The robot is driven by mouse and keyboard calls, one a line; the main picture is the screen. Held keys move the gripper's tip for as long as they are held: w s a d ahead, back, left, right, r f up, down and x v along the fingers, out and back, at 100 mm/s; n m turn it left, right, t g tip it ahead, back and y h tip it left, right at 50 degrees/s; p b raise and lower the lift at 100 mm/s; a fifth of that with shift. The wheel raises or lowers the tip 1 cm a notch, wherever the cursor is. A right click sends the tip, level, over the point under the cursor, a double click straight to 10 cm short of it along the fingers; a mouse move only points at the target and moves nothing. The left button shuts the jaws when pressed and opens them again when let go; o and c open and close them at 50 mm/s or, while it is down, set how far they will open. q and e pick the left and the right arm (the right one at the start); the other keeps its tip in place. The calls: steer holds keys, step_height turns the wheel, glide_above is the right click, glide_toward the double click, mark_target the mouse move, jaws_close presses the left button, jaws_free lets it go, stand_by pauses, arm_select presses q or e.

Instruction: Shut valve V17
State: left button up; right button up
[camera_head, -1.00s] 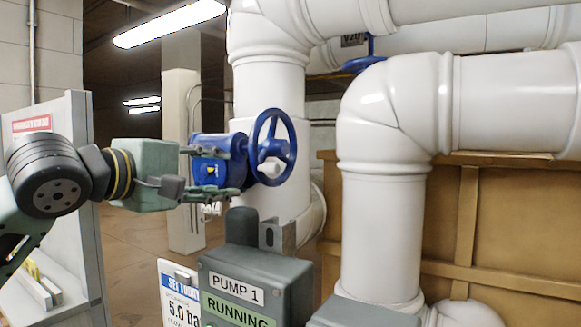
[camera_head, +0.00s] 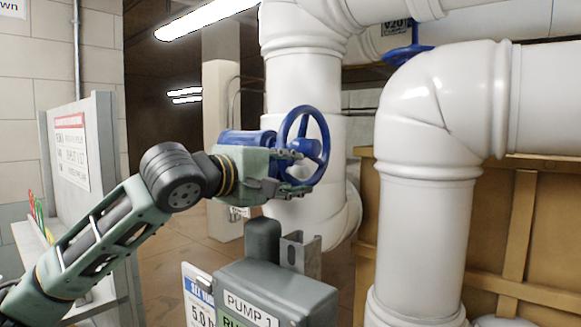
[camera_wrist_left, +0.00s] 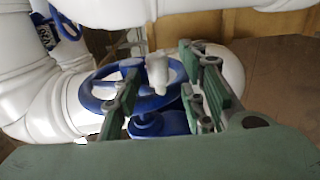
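A blue valve handwheel (camera_head: 313,148) stands on a blue valve body (camera_head: 238,137) in front of a white vertical pipe. A small tag (camera_head: 240,213) hangs below it, too small to read. My left gripper (camera_head: 296,172) is at the wheel, its fingers overlapping the lower left of the rim in the head view. In the left wrist view the wheel (camera_wrist_left: 88,98) lies beyond the fingers. My right gripper is not in view.
A grey box marked PUMP 1 (camera_head: 272,293) stands below the wheel, with a metal bracket (camera_head: 301,252) behind it. A large white elbow pipe (camera_head: 425,215) is on the right. Another blue wheel (camera_head: 409,54), tagged V20, is higher at the back. A white panel (camera_head: 82,160) stands left.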

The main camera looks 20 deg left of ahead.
arm_select(q)
steer(key=shift+s+a+r, duration=0.1)
steer(key=shift+c, duration=0.5)
steer(key=c, duration=0.4)
steer(key=shift+r, duration=0.1)
jaws_close()
steer(key=shift+r, duration=0.1)
